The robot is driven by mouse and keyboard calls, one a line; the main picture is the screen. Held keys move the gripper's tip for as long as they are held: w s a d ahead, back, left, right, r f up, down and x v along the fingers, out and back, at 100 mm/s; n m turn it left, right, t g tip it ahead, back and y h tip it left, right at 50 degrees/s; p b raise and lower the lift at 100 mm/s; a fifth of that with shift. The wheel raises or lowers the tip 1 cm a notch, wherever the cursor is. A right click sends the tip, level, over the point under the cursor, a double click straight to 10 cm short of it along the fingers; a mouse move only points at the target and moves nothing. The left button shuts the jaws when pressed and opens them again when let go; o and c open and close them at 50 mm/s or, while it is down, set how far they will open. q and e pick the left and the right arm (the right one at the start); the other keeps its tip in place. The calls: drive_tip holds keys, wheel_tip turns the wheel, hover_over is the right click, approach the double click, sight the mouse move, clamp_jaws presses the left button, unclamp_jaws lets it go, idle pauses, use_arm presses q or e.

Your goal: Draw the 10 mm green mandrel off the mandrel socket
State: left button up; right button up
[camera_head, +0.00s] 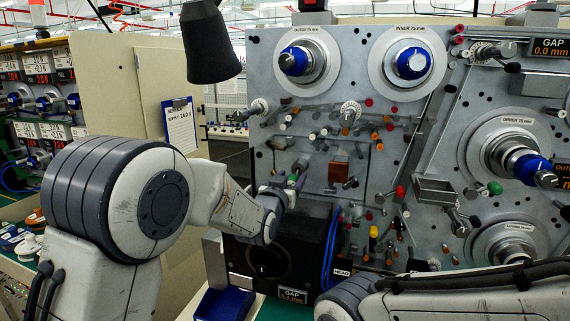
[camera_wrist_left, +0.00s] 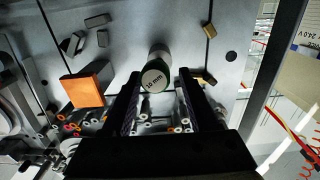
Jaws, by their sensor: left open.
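In the head view my left gripper (camera_head: 292,184) is at the panel's left part, where a small bit of green shows. My right arm crosses the lower right; its gripper is out of view.
An orange block (camera_wrist_left: 88,86) sits on the panel beside the mandrel; it also shows in the head view (camera_head: 338,172). Many small coloured pegs (camera_head: 375,125) crowd the panel. A black box (camera_head: 270,262) stands below my left gripper, with blue cables (camera_head: 330,250) beside it.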

use_arm(q)
drive_tip(key=shift+c, duration=0.3)
clamp_jaws()
drive_tip(key=shift+s, duration=0.2)
drive_tip(key=shift+b+v, duration=0.8)
drive_tip(key=shift+v, duration=0.5)
drive_tip(key=shift+a, duration=0.1)
drive_tip(key=c, duration=0.7)
unclamp_jaws()
clamp_jaws()
